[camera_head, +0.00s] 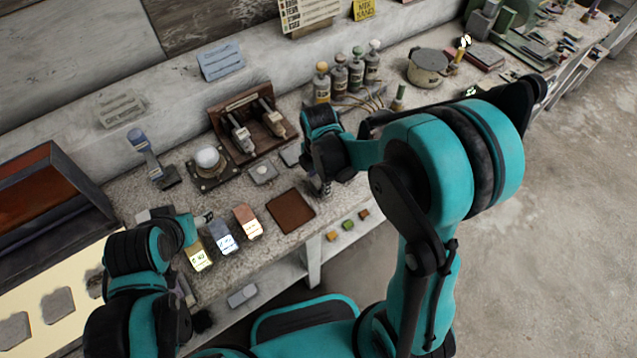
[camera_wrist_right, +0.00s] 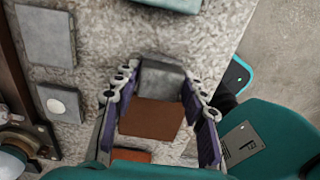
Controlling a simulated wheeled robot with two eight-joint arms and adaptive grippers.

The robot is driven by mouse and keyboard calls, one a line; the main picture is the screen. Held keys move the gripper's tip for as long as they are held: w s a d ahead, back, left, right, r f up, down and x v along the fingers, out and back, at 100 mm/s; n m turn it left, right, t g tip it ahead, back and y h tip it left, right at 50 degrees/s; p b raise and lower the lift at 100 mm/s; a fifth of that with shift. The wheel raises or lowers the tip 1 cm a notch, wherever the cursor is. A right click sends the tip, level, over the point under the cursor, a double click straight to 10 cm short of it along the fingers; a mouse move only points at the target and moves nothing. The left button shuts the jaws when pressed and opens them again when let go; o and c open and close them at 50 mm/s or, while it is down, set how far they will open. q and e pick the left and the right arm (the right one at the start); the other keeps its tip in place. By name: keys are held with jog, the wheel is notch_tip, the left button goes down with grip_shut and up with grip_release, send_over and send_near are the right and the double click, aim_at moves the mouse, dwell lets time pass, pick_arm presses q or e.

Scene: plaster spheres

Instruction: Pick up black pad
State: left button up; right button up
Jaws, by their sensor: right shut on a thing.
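My right gripper (camera_head: 322,188) is low over the front part of the stone bench, right of a brown square pad (camera_head: 291,211). In the right wrist view, its two fingers (camera_wrist_right: 160,85) are shut on a dark grey, block-like pad (camera_wrist_right: 162,78), which sits between the fingertips. The brown pad (camera_wrist_right: 150,119) shows just below it in that view. In the head view the held pad is mostly hidden by the gripper, and I cannot tell its height over the bench. My left gripper (camera_head: 203,219) is near the small blocks at left; its jaws are unclear.
Gold, blue-grey and copper blocks (camera_head: 247,221) stand at the front edge, left of the brown pad. A white sphere on a dark base (camera_head: 207,158) and a wooden rack (camera_head: 252,126) stand behind. Bottles (camera_head: 339,76) are at the back. Small colored cubes (camera_head: 347,224) lie below the edge.

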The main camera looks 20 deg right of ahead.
jog(key=r, duration=0.1)
jog(key=r+p, duration=0.1)
jog(key=r, duration=0.1)
jog(key=shift+s+d+r, duration=0.25)
jog(key=shift+s, duration=0.1)
jog(key=s+d+r+p, duration=0.3)
jog(key=s+d+r, duration=0.3)
jog(key=s+d, duration=0.1)
jog(key=shift+s+p, duration=0.3)
jog(key=shift+s, duration=0.35)
jog(key=shift+o, duration=0.7)
jog(key=shift+c, duration=0.8)
